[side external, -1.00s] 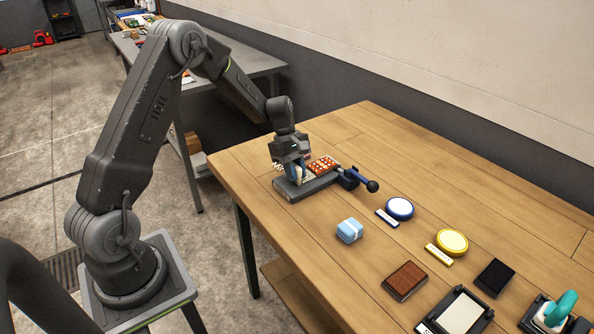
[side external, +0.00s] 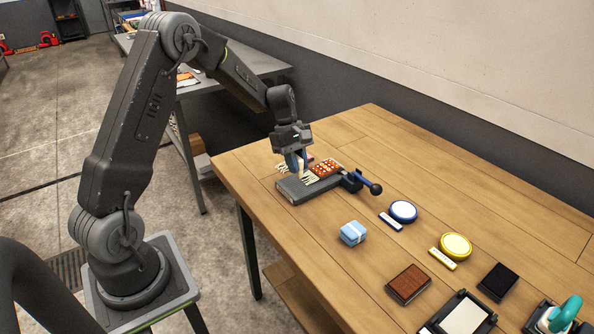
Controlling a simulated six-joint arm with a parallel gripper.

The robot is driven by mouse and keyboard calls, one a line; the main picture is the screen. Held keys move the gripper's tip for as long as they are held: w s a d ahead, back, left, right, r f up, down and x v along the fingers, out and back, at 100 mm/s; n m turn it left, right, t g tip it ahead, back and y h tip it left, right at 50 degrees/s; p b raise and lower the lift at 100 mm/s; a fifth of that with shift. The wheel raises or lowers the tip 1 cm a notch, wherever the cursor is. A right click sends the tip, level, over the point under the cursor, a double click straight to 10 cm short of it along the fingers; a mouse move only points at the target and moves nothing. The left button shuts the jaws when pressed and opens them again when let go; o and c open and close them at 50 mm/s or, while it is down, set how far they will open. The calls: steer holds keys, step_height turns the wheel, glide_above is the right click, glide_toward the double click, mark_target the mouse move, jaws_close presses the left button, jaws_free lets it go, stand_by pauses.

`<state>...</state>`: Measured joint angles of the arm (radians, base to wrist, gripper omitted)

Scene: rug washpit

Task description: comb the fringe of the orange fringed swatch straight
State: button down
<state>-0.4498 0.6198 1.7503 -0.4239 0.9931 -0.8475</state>
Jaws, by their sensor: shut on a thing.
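The orange swatch (side external: 326,168) with pale dots lies on a grey clamp board (side external: 297,191) near the table's far left edge. Its pale fringe (side external: 309,179) shows in strands at the swatch's left end, partly hidden by my gripper. My gripper (side external: 297,168) points down just over the fringe end. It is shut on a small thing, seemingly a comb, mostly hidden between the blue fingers. I cannot tell whether it touches the fringe. A clamp with a blue lever and dark knob (side external: 375,189) sits at the board's right end.
A light blue block (side external: 353,233), a blue-rimmed round pad (side external: 403,212), a yellow round tin (side external: 456,246), a brown block (side external: 408,284) and a black pad (side external: 498,282) stand nearer. The wooden table (side external: 440,170) is clear behind them, up to the wall.

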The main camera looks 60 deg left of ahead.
steer(key=shift+r, duration=0.7)
steer(key=shift+w, duration=0.15)
steer(key=w, duration=0.4)
steer(key=shift+w+f, duration=0.15)
steer(key=shift+w, duration=0.1)
steer(key=shift+f, duration=1.9)
steer(key=shift+f, duration=0.35)
steer(key=shift+s+f, duration=0.1)
steer(key=shift+f, duration=0.15)
steer(key=shift+s+r, duration=0.2)
steer(key=shift+r, duration=0.1)
stand_by(0.6)
steer(key=shift+f, duration=0.15)
stand_by(0.5)
